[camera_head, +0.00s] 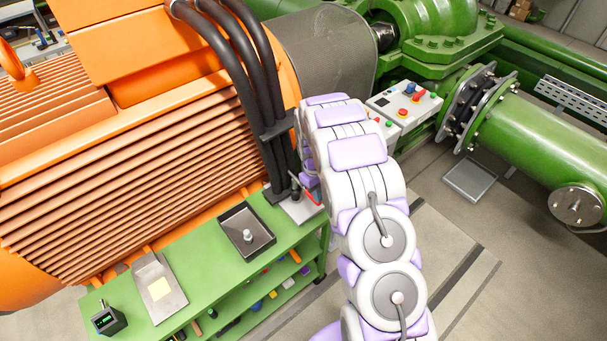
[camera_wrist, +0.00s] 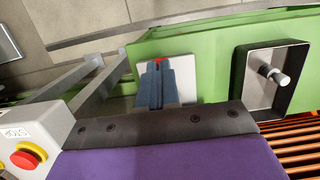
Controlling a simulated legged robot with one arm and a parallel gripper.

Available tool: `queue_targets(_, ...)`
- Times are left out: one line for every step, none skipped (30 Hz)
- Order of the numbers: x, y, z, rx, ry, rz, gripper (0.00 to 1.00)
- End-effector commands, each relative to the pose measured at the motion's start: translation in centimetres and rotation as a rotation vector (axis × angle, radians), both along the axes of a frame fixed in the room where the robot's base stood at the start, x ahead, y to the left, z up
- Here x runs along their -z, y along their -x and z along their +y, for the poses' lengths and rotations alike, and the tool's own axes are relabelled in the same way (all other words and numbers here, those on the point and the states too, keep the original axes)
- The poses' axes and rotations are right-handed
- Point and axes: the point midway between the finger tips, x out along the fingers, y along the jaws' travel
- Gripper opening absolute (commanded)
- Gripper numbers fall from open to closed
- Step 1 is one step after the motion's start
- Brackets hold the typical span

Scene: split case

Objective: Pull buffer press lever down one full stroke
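The press stands at the right end of the green workbench. In the head view its pale base plate (camera_head: 302,210) and a short red piece (camera_head: 313,197), probably the lever, show beside my arm. In the wrist view the white plate (camera_wrist: 182,78) lies behind my gripper (camera_wrist: 156,78). The dark blue-grey fingers are close together, and a small red part (camera_wrist: 158,62) shows at their tips. I cannot tell whether the fingers hold it. My arm hides the gripper and most of the press in the head view.
A black tray (camera_head: 265,248) with a silver part stands on the workbench (camera_head: 215,265). A control box (camera_head: 410,97) with buttons stands right of my arm; a box with a red stop button (camera_wrist: 15,160) shows close by in the wrist view. The orange motor (camera_head: 120,170) and black hoses crowd the left.

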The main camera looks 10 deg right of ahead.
Motion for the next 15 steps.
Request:
queue_targets(0.0,0.1,0.0,0.000,0.000,0.001,0.00)
queue_targets(0.0,0.0,0.0,0.000,0.000,0.001,0.00)
queue_targets(0.0,0.0,0.0,0.000,0.000,0.001,0.00)
queue_targets(-0.1,0.0,0.0,0.000,0.000,0.000,0.00)
queue_targets(-0.1,0.0,0.0,0.000,0.000,0.000,0.00)
queue_targets(-0.3,-0.1,0.0,0.000,0.000,0.000,0.00)
queue_targets(-0.4,-0.1,0.0,0.000,0.000,-0.001,0.00)
queue_targets(-0.6,-0.1,0.1,0.000,0.000,-0.001,0.00)
queue_targets(-0.9,-0.2,0.1,0.000,0.000,-0.002,0.00)
queue_targets(-1.1,-0.3,0.1,0.000,0.000,-0.003,0.00)
queue_targets(-1.3,-0.3,0.1,0.000,0.000,-0.004,0.00)
queue_targets(-1.6,-0.4,0.1,0.000,0.000,-0.005,0.00)
queue_targets(-1.8,-0.5,0.2,0.000,0.000,-0.005,0.00)
queue_targets(-2.1,-0.5,0.2,-0.001,0.000,-0.006,0.00)
queue_targets(-2.4,-0.6,0.2,-0.001,0.000,-0.007,0.00)
